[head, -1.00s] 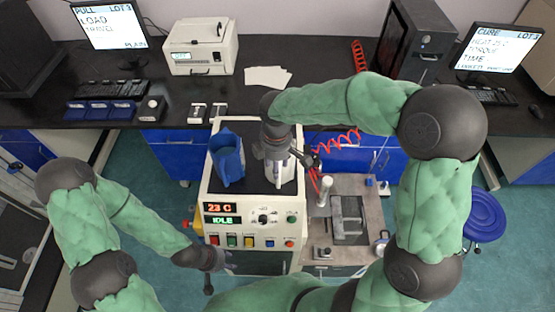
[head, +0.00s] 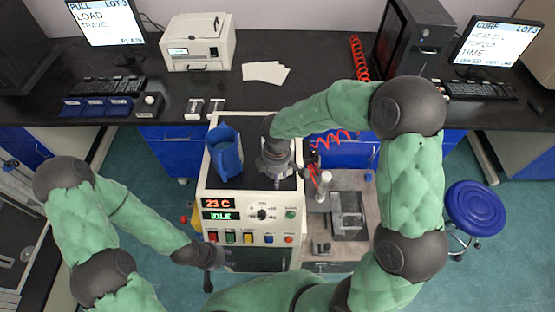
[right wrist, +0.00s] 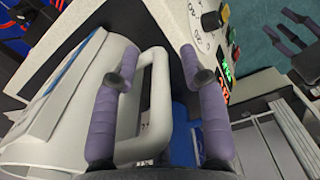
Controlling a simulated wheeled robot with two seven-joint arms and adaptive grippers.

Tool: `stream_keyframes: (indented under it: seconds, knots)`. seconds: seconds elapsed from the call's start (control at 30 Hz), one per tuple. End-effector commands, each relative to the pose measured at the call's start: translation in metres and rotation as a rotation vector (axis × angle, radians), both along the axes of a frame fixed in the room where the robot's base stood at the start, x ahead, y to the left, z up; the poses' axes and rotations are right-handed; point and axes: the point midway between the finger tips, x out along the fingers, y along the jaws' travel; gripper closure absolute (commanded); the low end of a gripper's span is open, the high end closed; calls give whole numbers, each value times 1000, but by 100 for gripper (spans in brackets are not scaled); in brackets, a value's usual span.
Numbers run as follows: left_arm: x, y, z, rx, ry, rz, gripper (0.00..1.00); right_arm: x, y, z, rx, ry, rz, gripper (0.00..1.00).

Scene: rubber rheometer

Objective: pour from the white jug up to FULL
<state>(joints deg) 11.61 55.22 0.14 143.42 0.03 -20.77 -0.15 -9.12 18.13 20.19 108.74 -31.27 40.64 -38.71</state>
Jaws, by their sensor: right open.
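The white jug (right wrist: 60,110) fills the left of the right wrist view, with its pale handle (right wrist: 157,100) between the two fingers of my right gripper (right wrist: 157,75). The fingers are apart, one on each side of the handle. In the head view my right gripper (head: 277,178) is over the machine top and hides most of the white jug. A blue jug (head: 226,155) stands upright to its left on the machine top. My left gripper (head: 212,264) is low in front of the machine, empty; its parted fingers show in the right wrist view (right wrist: 292,38).
The machine (head: 255,225) shows 23 C and IDLE above several buttons. A side bench (head: 350,248) with a metal fixture stands to its right. Behind are a dark counter (head: 320,95), a white printer-like box (head: 197,42) and red coiled hoses (head: 358,58). A blue stool (head: 474,205) is at right.

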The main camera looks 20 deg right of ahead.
Motion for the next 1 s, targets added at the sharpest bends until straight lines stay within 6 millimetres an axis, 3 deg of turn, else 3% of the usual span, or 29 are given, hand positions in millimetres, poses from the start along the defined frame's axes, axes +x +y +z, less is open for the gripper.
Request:
stream_keyframes:
  seconds: [0.1, 0.27, 0.77, 1.0]
  knots:
    - [0, 0, 0, 0, 0, 0, 60, 0, 0, 0, 0, 0, 0, 56]
    - [0, 0, 0, 0, 0, 0, 60, 0, 0, 0, 0, 0, 0, 99]
    - [0, 0, 1, 0, 0, 0, 60, 3, 0, 7, 1, -10, -1, 100]
    - [0, 0, 7, 0, 0, 0, 60, 4, 0, 37, 2, -12, -1, 100]
